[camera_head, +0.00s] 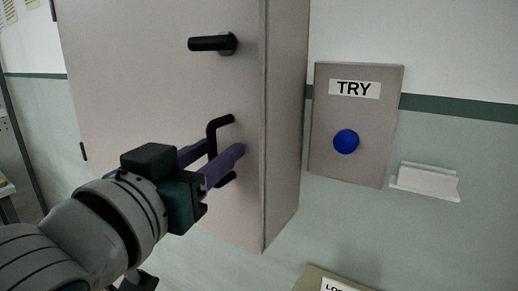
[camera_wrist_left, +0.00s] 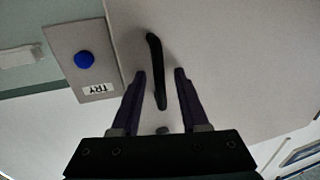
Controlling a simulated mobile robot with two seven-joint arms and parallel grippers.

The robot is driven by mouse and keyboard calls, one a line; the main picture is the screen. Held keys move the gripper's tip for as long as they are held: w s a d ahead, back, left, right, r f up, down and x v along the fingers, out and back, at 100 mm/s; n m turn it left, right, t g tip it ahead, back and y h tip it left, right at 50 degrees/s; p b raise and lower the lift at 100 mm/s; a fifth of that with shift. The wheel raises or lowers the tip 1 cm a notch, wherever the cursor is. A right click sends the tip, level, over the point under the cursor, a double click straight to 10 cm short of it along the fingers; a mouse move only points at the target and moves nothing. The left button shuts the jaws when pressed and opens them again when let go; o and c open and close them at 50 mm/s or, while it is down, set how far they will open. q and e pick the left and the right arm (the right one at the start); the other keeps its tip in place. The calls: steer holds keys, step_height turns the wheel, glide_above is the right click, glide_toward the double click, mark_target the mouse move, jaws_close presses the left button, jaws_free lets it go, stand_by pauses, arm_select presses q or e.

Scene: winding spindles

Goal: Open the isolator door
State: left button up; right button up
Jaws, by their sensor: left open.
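The isolator door (camera_head: 140,60) is the pale front of a wall cabinet and looks shut, with dark hinges at its left edge. A black D-shaped pull handle (camera_head: 211,135) stands upright near its right edge. Above it a black lever (camera_head: 212,43) lies horizontal, pointing left. My left gripper (camera_head: 222,150) is open, with its purple fingers one on each side of the pull handle. In the left wrist view the handle (camera_wrist_left: 156,65) runs between the two separated fingertips (camera_wrist_left: 160,72); contact cannot be told. My right gripper is not in view.
A grey panel labelled TRY (camera_head: 330,150) with a blue button (camera_head: 346,141) is on the wall right of the cabinet. A small white ledge (camera_head: 425,182) is further right. A labelled box top (camera_head: 318,278) shows at the bottom edge.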

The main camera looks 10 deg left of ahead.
arm_select(q)
steer(key=shift+c, duration=0.3)
jaws_close()
stand_by(1.0)
